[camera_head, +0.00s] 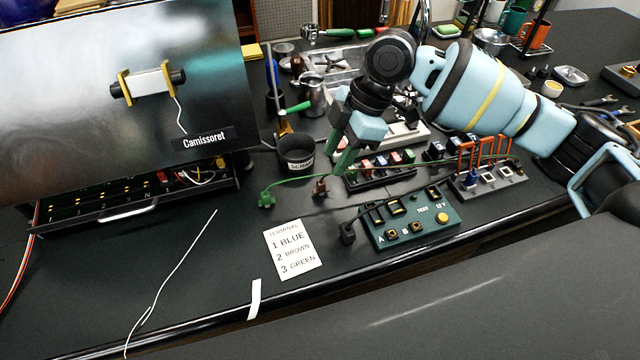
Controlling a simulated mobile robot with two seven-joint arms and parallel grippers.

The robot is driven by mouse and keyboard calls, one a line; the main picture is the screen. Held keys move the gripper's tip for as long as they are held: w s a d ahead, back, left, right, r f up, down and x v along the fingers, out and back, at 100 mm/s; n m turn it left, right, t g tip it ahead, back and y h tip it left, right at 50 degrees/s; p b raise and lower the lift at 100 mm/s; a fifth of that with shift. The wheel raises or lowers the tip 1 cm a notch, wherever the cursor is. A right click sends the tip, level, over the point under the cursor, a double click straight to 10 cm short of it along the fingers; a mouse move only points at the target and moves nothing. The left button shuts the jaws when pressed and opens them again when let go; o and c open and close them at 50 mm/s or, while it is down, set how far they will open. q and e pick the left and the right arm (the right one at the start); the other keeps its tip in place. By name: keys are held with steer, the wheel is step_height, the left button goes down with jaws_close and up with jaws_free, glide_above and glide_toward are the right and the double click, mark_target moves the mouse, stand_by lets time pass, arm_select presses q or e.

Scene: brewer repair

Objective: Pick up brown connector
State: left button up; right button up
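The brown connector (321,187) lies on the dark worktop, just right of the green connector (267,200) and its green cable. My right gripper (340,157) points down above and slightly right of the brown connector. Its green-tipped fingers are apart with nothing seen between them, and it does not appear to touch the connector. My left gripper is not in view.
A black connector (347,234) lies beside the green test box (413,219). A card (293,249) lists terminals: 1 blue, 2 brown, 3 green. A dark cup (296,156) stands behind the connectors. The brewer (120,90) with open drawer fills the left.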

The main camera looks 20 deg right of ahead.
mark_target(322, 182)
steer(key=shift+x, duration=3.6)
steer(key=shift+w+d, duration=0.1)
steer(key=shift+w, duration=0.1)
jaws_close()
